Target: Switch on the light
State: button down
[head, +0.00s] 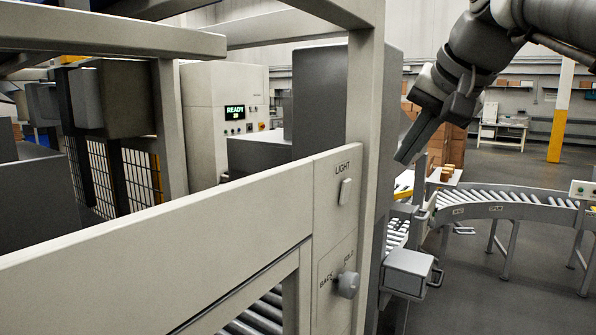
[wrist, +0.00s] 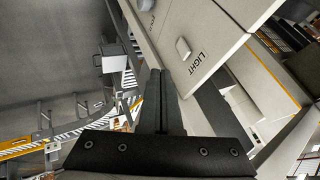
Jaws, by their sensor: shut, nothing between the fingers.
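The light switch (head: 345,191) is a small pale rocker on the beige panel post (head: 325,230), under the printed word LIGHT. The switch also shows in the wrist view (wrist: 183,48), right of and beyond my fingers. My gripper (head: 403,158) is at the upper right in the head view, pointing down and left, to the right of the post and apart from the switch. In the wrist view my gripper (wrist: 158,75) has its fingers together, with nothing between them. Whether the switch is on cannot be told.
The upright frame post (head: 367,120) stands between the switch and my gripper in the head view. A grey box (head: 407,272) juts out at right. A roller conveyor (head: 490,200) curves behind.

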dwell(0.3)
send_near(349, 192)
jog(key=s+d+f+x, duration=0.1)
jog(key=x, duration=0.4)
jog(key=shift+w+a+r+p, duration=0.25)
jog(key=shift+w+p, duration=0.15)
jog(key=shift+w, duration=0.1)
jog(key=p, duration=0.2)
jog(key=shift+w+a+r+g+h+p, duration=0.2)
jog(key=shift+a+r+g+h+p, duration=0.1)
jog(key=shift+a+r, duration=0.05)
jog(key=shift+d+f+b, duration=0.1)
jog(key=shift+f+b, duration=0.15)
jog(key=shift+b, duration=0.1)
jog(key=shift+r, duration=0.1)
